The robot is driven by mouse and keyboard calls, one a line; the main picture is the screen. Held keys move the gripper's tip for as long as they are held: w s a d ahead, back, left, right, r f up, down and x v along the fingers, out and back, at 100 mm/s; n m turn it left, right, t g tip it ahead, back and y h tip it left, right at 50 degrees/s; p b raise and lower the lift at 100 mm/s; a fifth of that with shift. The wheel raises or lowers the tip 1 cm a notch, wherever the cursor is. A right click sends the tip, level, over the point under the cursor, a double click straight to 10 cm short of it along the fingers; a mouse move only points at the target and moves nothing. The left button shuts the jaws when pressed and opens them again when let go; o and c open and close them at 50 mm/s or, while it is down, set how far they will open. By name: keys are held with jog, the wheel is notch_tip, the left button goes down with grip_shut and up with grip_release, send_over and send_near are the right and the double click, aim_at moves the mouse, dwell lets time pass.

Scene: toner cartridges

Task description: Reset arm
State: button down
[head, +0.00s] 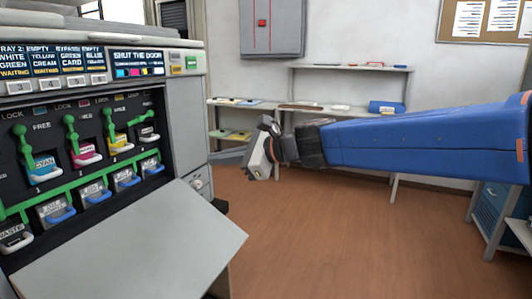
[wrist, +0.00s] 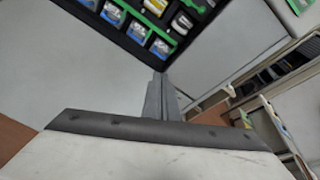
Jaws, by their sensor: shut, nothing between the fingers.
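My arm reaches in from the right in the head view, with my gripper (head: 242,155) in the air to the right of the open printer. My gripper is shut and empty. In the wrist view its grey fingers (wrist: 160,97) are together, apart from the printer. The printer (head: 185,110) stands at the left with its front door (head: 150,245) lowered. Inside are cyan (head: 42,168), magenta (head: 86,155), yellow (head: 120,143) and black (head: 147,133) cartridges with lock levers.
The printer's display (head: 137,62) reads "SHUT THE DOOR". A row of lower units with blue handles (head: 96,197) and a waste unit (head: 14,238) sit below the cartridges. Shelves (head: 350,68) stand at the back wall under a grey cabinet (head: 272,28). The brown floor (head: 320,240) is clear.

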jog(key=s+d+f+n+h, duration=0.4)
jog(key=s+d+f, duration=0.4)
jog(key=d, duration=0.6)
jog(key=s+d+f+n+h, duration=0.5)
jog(key=s+d+f+n, duration=0.2)
jog(key=d, duration=0.7)
jog(key=s+d+f+n+h, duration=0.4)
jog(key=s+d+f+n, duration=0.2)
jog(key=d, duration=0.8)
jog(key=s+f, duration=0.2)
jog(key=s, duration=0.1)
jog(key=shift+f+g+h, duration=0.3)
jog(key=shift+s, duration=0.1)
